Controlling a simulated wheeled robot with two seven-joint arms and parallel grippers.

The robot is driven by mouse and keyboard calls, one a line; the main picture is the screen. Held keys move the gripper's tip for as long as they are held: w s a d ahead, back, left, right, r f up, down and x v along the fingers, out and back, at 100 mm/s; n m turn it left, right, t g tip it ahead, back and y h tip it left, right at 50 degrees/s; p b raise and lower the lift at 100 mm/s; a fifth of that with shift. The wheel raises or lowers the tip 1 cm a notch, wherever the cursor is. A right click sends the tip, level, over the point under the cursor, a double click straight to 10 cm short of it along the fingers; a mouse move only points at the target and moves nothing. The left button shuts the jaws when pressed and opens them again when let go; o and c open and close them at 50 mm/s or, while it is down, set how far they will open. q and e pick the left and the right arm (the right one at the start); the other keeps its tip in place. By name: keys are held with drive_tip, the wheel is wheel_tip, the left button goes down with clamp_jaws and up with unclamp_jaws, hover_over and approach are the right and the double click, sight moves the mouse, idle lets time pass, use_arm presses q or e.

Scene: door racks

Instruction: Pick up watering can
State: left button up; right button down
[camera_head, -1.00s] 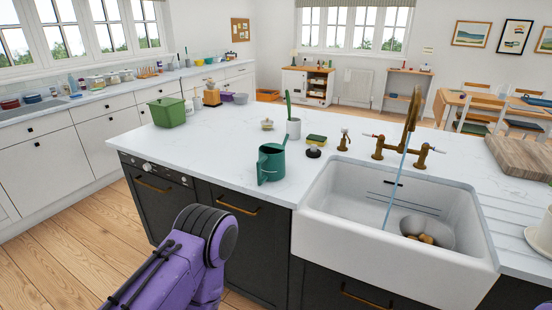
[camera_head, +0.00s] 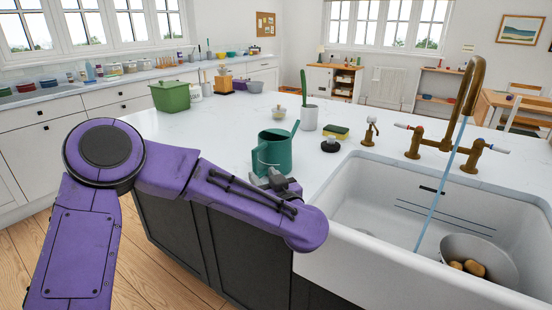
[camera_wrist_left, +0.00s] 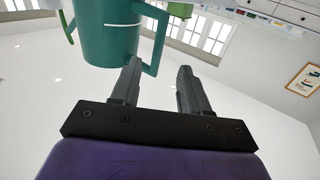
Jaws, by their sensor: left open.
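The teal-green watering can (camera_head: 277,153) stands upright on the white worktop near its front edge, left of the sink. Its spout points up and to the right in the head view. My left gripper (camera_head: 272,180) is low at the can's near side, partly hidden by my purple arm. In the left wrist view the can (camera_wrist_left: 108,38) fills the upper left, with its loop handle on its right side. The open fingers of my left gripper (camera_wrist_left: 158,68) point at the handle, whose lower end is between or just beyond the tips. I cannot tell whether they touch. My right gripper is out of view.
The white sink (camera_head: 350,225) with running water and a bowl (camera_head: 478,258) is to the right. A green pot (camera_head: 170,97) is farther left.

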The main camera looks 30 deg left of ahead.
sight(256, 168)
use_arm(q)
drive_tip(key=x, duration=0.5)
drive_tip(key=f+p+x, duration=0.1)
drive_tip(key=x, duration=0.2)
drive_tip(key=shift+w+d, duration=0.1)
drive_tip(key=shift+d, duration=0.05)
drive_tip(key=shift+d+r, duration=0.1)
drive_tip(key=shift+d, duration=0.05)
drive_tip(key=shift+c, duration=0.5)
clamp_jaws()
